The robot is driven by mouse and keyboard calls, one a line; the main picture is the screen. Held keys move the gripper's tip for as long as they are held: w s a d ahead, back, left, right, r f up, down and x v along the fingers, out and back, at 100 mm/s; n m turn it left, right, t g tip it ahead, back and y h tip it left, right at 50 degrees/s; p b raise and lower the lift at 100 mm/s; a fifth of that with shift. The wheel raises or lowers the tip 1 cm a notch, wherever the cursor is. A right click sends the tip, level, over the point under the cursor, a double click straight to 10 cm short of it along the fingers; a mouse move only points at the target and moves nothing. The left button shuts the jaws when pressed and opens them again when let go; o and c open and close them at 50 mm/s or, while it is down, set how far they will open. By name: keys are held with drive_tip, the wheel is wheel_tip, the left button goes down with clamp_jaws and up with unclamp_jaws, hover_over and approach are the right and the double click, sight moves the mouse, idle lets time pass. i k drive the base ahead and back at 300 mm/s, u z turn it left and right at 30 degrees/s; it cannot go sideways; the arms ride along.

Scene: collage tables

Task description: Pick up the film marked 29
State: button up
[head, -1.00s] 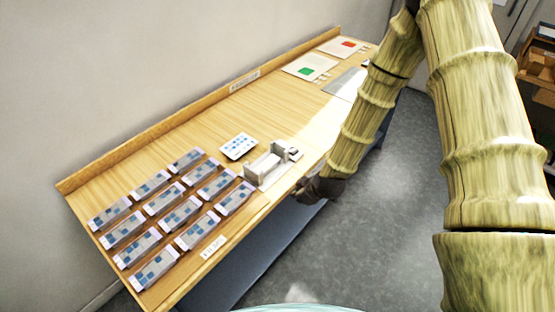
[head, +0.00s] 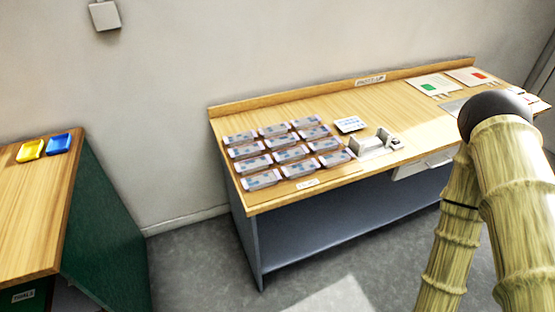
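Several film packs (head: 292,154) lie in a grid of rows and columns on the left part of the wooden table (head: 300,105). They are pale with blue-grey patches and light ends. Their markings are too small to read, so I cannot tell which one is marked 29. My arm shows at the right, in front of the table's right part. My gripper is not in view, and no film is seen held.
A white card with blue spots (head: 350,124) and a pale metal fixture (head: 370,146) stand right of the films. Sheets with a green patch (head: 432,86) and a red patch (head: 470,76) lie farther right. Another table (head: 35,205) at left holds yellow (head: 31,150) and blue (head: 59,143) trays.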

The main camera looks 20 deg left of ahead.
sight(290, 138)
drive_tip(key=z, duration=0.1)
drive_tip(key=k, duration=0.5)
drive_tip(key=u, duration=1)
drive_tip(key=i, duration=1.25)
drive_tip(key=z, duration=0.45)
